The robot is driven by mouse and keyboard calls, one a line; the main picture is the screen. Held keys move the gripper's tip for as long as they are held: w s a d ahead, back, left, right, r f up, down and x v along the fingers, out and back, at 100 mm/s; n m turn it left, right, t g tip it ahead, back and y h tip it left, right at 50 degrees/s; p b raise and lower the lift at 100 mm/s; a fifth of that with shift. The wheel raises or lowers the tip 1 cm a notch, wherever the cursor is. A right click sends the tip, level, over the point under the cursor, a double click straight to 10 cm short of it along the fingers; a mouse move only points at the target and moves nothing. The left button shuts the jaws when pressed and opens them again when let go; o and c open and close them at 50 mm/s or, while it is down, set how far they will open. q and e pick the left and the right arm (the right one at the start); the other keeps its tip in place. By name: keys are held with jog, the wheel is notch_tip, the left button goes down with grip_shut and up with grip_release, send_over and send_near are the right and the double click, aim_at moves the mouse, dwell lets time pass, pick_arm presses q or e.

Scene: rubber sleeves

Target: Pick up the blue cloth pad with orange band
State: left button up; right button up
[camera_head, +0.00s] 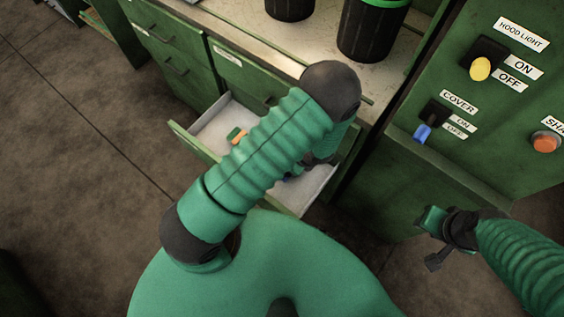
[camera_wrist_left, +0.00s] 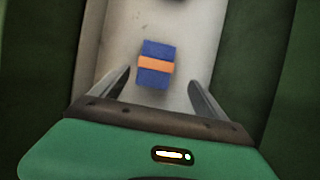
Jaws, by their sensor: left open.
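The blue cloth pad with orange band (camera_wrist_left: 154,77) lies flat on the pale floor of the open drawer (camera_head: 208,134). In the left wrist view it sits ahead of and between the two dark fingers of my left gripper (camera_wrist_left: 160,80). These fingers are apart, and neither visibly touches the pad; the height gap is hard to judge. In the head view my left arm covers most of the drawer's middle, and the pad is mostly or wholly hidden there. My right gripper (camera_head: 438,240) is outside the drawer at the right, and its finger opening is unclear.
A small green and orange item (camera_head: 237,135) lies in the far left part of the drawer. Black bins (camera_head: 372,30) stand on the counter above. A green switch panel (camera_head: 480,110) rises at the right.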

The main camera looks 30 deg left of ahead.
pick_arm(q)
jog(key=x, duration=0.2)
jog(key=shift+a+f, duration=0.15)
jog(key=shift+f, duration=0.2)
jog(key=x, duration=0.1)
jog(key=b+x, duration=0.1)
jog(key=x, duration=0.1)
jog(key=b+x, duration=0.1)
jog(key=x, duration=0.1)
jog(key=shift+s, duration=0.35)
jog(key=shift+c, duration=0.5)
jog(key=c, duration=1.4)
jog(key=shift+o, duration=0.2)
jog(key=shift+r, duration=0.15)
notch_tip(320, 180, up, 28)
jog(key=p, duration=1)
